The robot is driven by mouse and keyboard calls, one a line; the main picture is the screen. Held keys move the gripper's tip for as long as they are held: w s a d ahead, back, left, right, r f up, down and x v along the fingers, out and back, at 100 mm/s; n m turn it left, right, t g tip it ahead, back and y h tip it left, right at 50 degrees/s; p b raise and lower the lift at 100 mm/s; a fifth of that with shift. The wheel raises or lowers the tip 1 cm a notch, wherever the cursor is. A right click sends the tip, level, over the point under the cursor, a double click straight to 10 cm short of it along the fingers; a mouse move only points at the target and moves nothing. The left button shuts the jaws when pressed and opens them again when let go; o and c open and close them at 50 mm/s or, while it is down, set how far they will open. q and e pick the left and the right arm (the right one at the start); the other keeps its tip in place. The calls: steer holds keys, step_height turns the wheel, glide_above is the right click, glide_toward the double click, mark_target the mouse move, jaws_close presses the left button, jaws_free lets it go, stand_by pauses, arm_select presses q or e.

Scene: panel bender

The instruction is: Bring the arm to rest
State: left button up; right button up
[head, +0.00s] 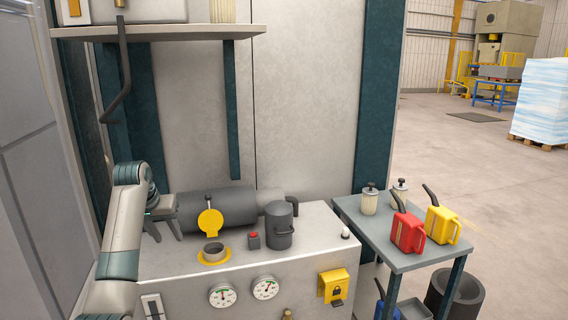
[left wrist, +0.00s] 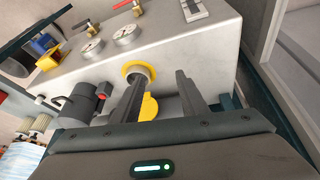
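My left arm comes in from the left over the machine cabinet (head: 160,260). My left gripper (head: 164,228) hangs above the cabinet's back left, left of the yellow filler flap (head: 210,221). In the left wrist view its two fingers (left wrist: 158,95) stand apart with nothing between them. The flap stands raised behind the open filler neck (head: 212,252) with its yellow collar; the neck also shows in the left wrist view (left wrist: 138,72), beyond the fingers. My right gripper is in neither view.
A dark cylinder (head: 222,206) lies behind the flap. A grey canister (head: 279,224) and a red button (head: 254,238) stand right of the neck. A side table (head: 400,255) holds red (head: 407,232) and yellow (head: 440,224) cans. A shelf (head: 160,32) overhangs above.

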arm_select(q)
steer(key=s+d+f+m+y, duration=0.1)
steer(key=s+d+f, duration=0.1)
steer(key=s+f, duration=1.1)
steer(key=s+d+f+m, duration=0.1)
steer(key=s+d+f, duration=0.2)
steer(key=s+f, duration=1.1)
steer(key=s+d+f+m+g, duration=0.1)
steer(key=s+d+f, duration=0.15)
steer(key=s, duration=1.25)
steer(key=s+d+f, duration=0.1)
steer(key=s+d, duration=0.2)
steer(key=s, duration=1.1)
step_height(320, 180, down, 29)
steer(key=s+g, duration=0.2)
steer(key=s+a+f, duration=0.2)
steer(key=s+f, duration=1.5)
steer(key=f, duration=0.1)
steer(key=shift+s+a+g+b, duration=0.35)
steer(key=shift+a+g+b, duration=0.05)
steer(key=shift+b, duration=0.05)
